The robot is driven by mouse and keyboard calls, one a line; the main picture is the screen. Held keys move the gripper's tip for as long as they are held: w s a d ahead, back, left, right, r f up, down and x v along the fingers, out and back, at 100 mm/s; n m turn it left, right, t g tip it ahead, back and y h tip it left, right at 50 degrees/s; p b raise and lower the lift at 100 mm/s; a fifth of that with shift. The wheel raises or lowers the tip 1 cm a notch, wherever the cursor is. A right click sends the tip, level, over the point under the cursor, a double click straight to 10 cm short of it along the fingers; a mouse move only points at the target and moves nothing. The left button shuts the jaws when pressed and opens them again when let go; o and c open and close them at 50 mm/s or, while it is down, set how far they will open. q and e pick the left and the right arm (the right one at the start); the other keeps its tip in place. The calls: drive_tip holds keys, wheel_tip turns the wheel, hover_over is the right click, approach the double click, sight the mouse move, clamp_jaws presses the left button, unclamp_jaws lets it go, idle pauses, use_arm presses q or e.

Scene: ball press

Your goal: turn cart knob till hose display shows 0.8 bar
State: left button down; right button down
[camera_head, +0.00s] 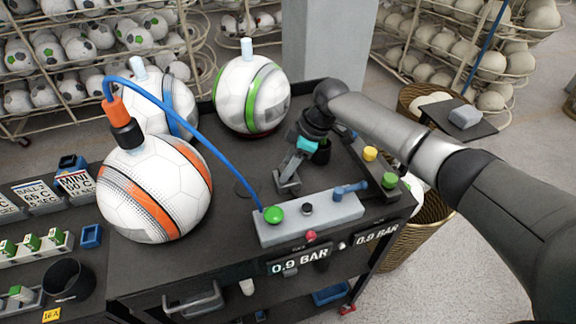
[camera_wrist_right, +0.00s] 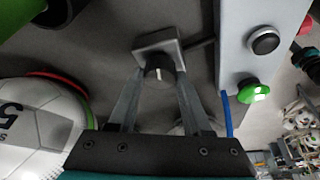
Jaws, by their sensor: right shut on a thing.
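My right gripper (camera_head: 290,181) reaches down to the cart top (camera_head: 222,255) from the right. In the wrist view its two fingers (camera_wrist_right: 158,84) are shut on the dark round knob (camera_wrist_right: 158,70), which has a white mark and sits on a grey square base. In the head view the fingers and arm hide the knob. Two displays on the cart front, the left one (camera_head: 299,263) and the right one (camera_head: 377,236), both read 0.9 BAR. Their small labels are too small to read, so I cannot tell which is the hose display. My left gripper is not in view.
A blue hose (camera_head: 198,135) arches from the grey panel (camera_head: 330,215) to an orange and black coupling on the orange-striped ball (camera_head: 160,195). A green-striped ball (camera_head: 250,97) stands behind my gripper. A green button (camera_head: 273,214) is on the panel.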

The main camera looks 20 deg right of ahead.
drive_tip(key=shift+c, duration=1.7)
unclamp_jaws()
drive_tip(key=v, duration=1.5)
drive_tip(key=shift+s+d, duration=0.1)
drive_tip(key=shift+d, duration=0.05)
